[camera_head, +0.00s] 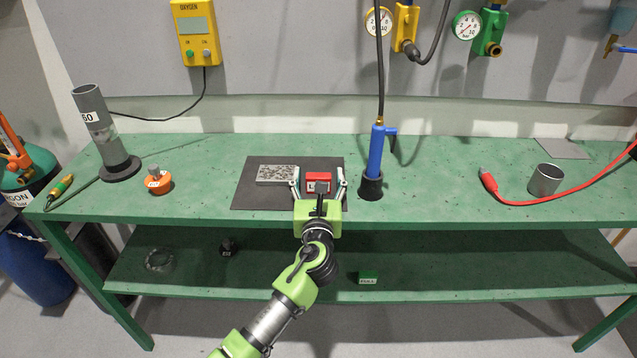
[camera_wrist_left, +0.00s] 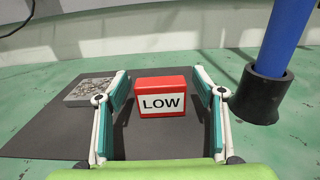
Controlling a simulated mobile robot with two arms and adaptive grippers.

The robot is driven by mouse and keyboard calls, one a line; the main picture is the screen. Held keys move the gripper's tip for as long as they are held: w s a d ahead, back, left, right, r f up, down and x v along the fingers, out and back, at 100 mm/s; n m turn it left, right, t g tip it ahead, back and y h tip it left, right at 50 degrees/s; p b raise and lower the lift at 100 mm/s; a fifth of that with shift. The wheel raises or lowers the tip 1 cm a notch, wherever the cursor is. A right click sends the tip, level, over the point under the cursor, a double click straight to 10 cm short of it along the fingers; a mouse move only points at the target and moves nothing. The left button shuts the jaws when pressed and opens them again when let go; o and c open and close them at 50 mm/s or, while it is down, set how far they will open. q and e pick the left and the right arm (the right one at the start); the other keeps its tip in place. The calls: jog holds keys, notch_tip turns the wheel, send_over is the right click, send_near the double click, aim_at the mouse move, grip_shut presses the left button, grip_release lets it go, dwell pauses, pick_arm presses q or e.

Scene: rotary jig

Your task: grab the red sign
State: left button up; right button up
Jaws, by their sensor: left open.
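The red sign (camera_head: 318,180) is a small red block with a white "LOW" label. It stands on the dark mat (camera_head: 258,198) on the green bench. In the left wrist view the red sign (camera_wrist_left: 161,95) sits upright between the fingers, facing the camera. My left gripper (camera_head: 319,180) is open, with one finger on each side of the sign. In the left wrist view the left gripper (camera_wrist_left: 160,98) shows a gap between each finger and the sign. My right gripper is not seen.
A grey speckled plate (camera_head: 277,174) lies on the mat left of the sign. A blue torch in a black holder (camera_head: 371,187) stands close on the right. An orange object (camera_head: 158,183) and a metal cup (camera_head: 545,180) are farther off. The bench between torch and red cable (camera_head: 540,202) is clear.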

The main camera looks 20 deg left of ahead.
pick_arm(q)
jog(key=c, duration=1.2)
jog(key=shift+c, duration=0.2)
jog(key=shift+r, duration=0.15)
